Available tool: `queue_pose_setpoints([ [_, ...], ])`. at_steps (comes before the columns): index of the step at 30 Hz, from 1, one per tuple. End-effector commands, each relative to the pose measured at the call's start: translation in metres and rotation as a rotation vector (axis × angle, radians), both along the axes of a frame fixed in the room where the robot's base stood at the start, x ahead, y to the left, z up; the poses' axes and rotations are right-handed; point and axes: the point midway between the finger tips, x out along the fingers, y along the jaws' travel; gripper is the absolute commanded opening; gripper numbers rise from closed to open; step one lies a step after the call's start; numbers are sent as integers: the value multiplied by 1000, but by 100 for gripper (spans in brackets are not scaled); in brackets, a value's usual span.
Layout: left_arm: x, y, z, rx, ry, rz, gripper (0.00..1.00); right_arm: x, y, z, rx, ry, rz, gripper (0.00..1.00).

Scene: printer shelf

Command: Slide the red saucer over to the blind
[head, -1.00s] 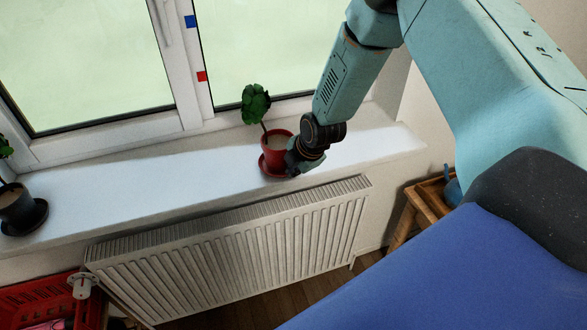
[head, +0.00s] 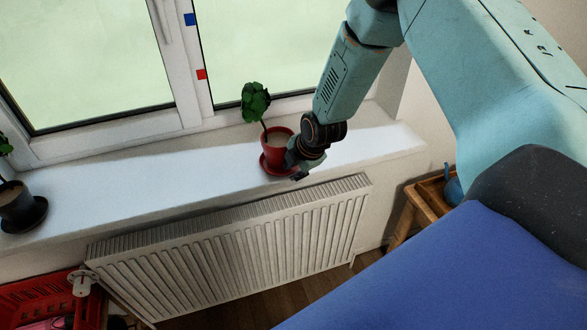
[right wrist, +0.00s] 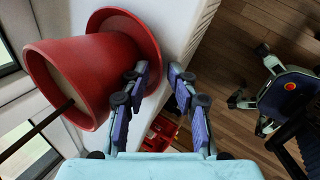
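The red saucer (head: 268,168) lies on the white windowsill under a red pot (head: 273,150) with a green plant. My right gripper (head: 296,168) is at the saucer's right front edge, low over the sill. In the right wrist view its fingers (right wrist: 159,70) are apart, and the left one overlaps the saucer's rim. Whether it touches the rim I cannot tell. My left gripper is not in view. I make out no blind.
A dark pot (head: 17,207) on a dark saucer stands at the sill's left end. A ribbed radiator (head: 235,255) is below the sill. The sill (head: 130,185) is clear between the pots. Red and blue squares mark the window frame. A red crate (head: 35,295) is lower left.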

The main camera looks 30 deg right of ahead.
Motion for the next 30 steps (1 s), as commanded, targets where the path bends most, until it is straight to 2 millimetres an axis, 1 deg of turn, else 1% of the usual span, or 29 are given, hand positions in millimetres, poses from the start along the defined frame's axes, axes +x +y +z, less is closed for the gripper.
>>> queue_pose_setpoints([
  [7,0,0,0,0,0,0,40,0,-1,2,0,-4,-2,32],
  [11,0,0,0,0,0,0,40,-2,-1,7,1,-5,-3,32],
  [18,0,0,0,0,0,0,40,-12,-1,26,3,-4,-4,32],
  [30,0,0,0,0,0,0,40,-26,-3,54,2,-5,-6,32],
])
